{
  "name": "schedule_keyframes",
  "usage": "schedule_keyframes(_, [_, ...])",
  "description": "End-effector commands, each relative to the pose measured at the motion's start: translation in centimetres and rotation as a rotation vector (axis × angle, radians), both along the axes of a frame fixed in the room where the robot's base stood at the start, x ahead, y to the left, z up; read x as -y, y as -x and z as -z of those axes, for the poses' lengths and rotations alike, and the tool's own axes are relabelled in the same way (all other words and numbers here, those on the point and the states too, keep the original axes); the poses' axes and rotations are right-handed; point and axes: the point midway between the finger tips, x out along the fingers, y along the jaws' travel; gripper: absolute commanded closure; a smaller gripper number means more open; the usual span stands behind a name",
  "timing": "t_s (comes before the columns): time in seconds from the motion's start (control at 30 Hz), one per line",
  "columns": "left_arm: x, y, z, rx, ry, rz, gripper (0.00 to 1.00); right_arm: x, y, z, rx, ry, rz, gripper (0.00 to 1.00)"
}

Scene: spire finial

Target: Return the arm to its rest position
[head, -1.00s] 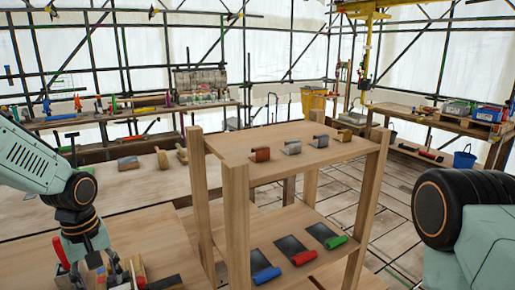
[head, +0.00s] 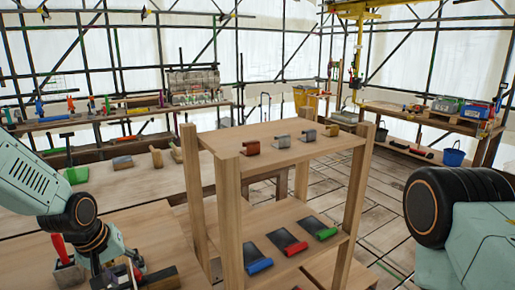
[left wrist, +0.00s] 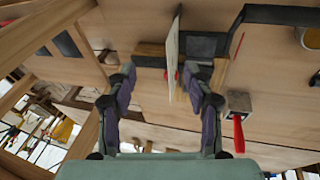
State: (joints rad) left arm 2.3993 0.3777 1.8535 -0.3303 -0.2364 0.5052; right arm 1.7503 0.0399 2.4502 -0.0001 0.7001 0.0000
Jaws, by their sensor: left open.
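My left gripper (head: 112,268) is low at the left of the head view, above the wooden bench, beside a box of tools. In the left wrist view its two fingers (left wrist: 158,78) stand wide apart. A thin pale upright plate (left wrist: 173,52) shows between and beyond the fingertips; I cannot tell how near it is. Nothing is clearly gripped. My left arm (head: 35,180) comes in from the left edge. At the right edge only an upper part of my right arm (head: 470,215) shows; its gripper is out of view.
A two-level wooden rack (head: 229,220) stands right of my left gripper. Copper, grey and gold-coloured pieces sit on top; trowels with blue, red and green handles lie below. Open floor (head: 390,225) lies right of the rack.

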Motion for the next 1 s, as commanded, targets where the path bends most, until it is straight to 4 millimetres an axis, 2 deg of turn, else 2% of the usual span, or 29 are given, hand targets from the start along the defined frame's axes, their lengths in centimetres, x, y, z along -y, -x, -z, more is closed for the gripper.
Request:
schedule_keyframes(0.03, [1.0, 0.7, 2.0, 0.018, -0.001, 0.035, 0.48, 0.0, 0.0, 0.8, 0.000, 0.000, 0.000, 0.60])
schedule_keyframes(0.07, [1.5, 1.0, 3.0, 0.036, -0.003, 0.056, 0.48, 0.0, 0.0, 1.2, 0.000, 0.000, 0.000, 0.60])
schedule_keyframes(0.13, [2.8, 2.3, 6.0, 0.069, -0.017, 0.108, 0.48, 0.0, 0.0, 2.3, 0.000, 0.000, 0.000, 0.60])
schedule_keyframes(0.27, [5.0, 6.5, 12.9, 0.097, -0.054, 0.203, 0.48, 0.0, 0.0, 4.9, 0.000, 0.000, 0.000, 0.60])
schedule_keyframes(0.4, [6.2, 12.5, 19.9, 0.075, -0.121, 0.286, 0.48, 0.0, 0.0, 7.7, 0.000, 0.000, 0.000, 0.60])
schedule_keyframes(0.47, [6.4, 15.4, 22.6, 0.048, -0.146, 0.317, 0.48, 0.0, 0.0, 9.0, 0.000, 0.000, 0.000, 0.60])
schedule_keyframes(0.6, [6.7, 22.6, 28.0, -0.050, -0.187, 0.374, 0.48, 0.0, 0.0, 11.7, 0.000, 0.000, 0.000, 0.60])
schedule_keyframes(0.7, [6.8, 27.6, 31.1, -0.145, -0.192, 0.399, 0.48, 0.0, 0.0, 13.5, 0.000, 0.000, 0.000, 0.60])
schedule_keyframes(0.8, [7.0, 31.5, 33.3, -0.230, -0.185, 0.431, 0.48, 0.0, 0.0, 14.8, 0.000, 0.000, 0.000, 0.60])
schedule_keyframes(0.9, [7.1, 33.3, 34.8, -0.272, -0.180, 0.450, 0.48, 0.0, 0.0, 15.6, 0.000, 0.000, 0.000, 0.60])
schedule_keyframes(1.0, [7.1, 34.2, 35.4, -0.292, -0.176, 0.454, 0.48, 0.0, 0.0, 15.9, 0.000, 0.000, 0.000, 0.60])
